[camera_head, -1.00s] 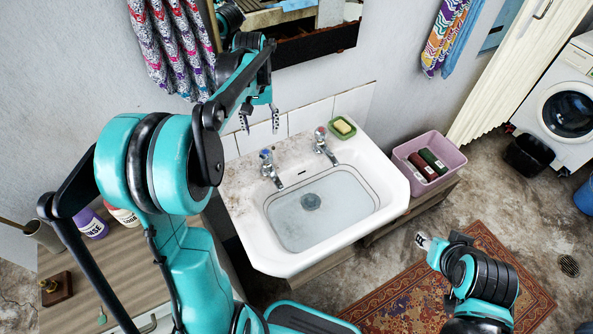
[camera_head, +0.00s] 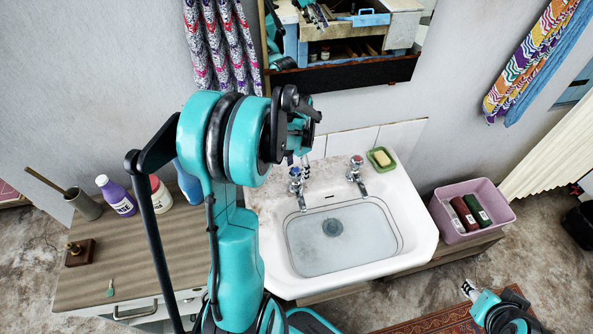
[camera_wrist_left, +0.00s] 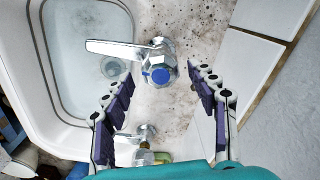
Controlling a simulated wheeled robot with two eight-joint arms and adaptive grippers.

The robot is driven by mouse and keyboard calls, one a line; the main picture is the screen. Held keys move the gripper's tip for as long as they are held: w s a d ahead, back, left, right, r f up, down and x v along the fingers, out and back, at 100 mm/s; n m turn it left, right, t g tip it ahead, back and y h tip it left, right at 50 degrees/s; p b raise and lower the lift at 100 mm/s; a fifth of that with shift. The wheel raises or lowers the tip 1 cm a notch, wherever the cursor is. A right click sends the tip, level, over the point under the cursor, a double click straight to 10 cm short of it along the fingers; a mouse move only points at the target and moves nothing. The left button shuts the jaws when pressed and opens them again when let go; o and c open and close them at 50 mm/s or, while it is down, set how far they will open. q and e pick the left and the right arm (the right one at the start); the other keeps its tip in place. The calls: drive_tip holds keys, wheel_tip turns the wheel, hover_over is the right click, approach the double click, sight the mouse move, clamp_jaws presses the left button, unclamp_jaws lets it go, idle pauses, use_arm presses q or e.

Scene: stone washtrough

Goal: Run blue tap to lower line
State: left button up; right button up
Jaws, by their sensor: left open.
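The blue-capped tap (camera_head: 296,178) stands on the back left ledge of the white stone basin (camera_head: 420,235). In the left wrist view the blue tap (camera_wrist_left: 158,70) sits between the fingertips of my open left gripper (camera_wrist_left: 160,82), its chrome spout pointing left over the basin. I cannot tell whether the fingers touch it. In the head view my left gripper (camera_head: 304,158) hangs just above and behind this tap, partly hidden by my arm. A thin dark line (camera_head: 399,238) runs around the basin's inner wall. No stream shows from the spout. My right gripper (camera_head: 468,291) is small at lower right.
A red-capped tap (camera_head: 355,172) stands right of the blue one, with a green soap dish (camera_head: 380,158) behind it. A pink crate (camera_head: 449,232) with bottles stands right of the basin. A wooden counter (camera_head: 135,265) with bottles is at left. A tiled wall (camera_head: 340,143) closes the back.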

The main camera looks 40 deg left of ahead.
use_arm(q)
drive_tip(key=shift+f, duration=0.4)
drive_tip(key=shift+s+a+f, duration=0.1)
drive_tip(key=shift+s+a, duration=0.15)
drive_tip(key=shift+w+d, duration=0.1)
drive_tip(key=shift+c, duration=0.7)
drive_tip(key=c, duration=1)
drive_tip(key=shift+n, duration=1.6)
drive_tip(key=o, duration=1.1)
drive_tip(key=shift+o, duration=0.2)
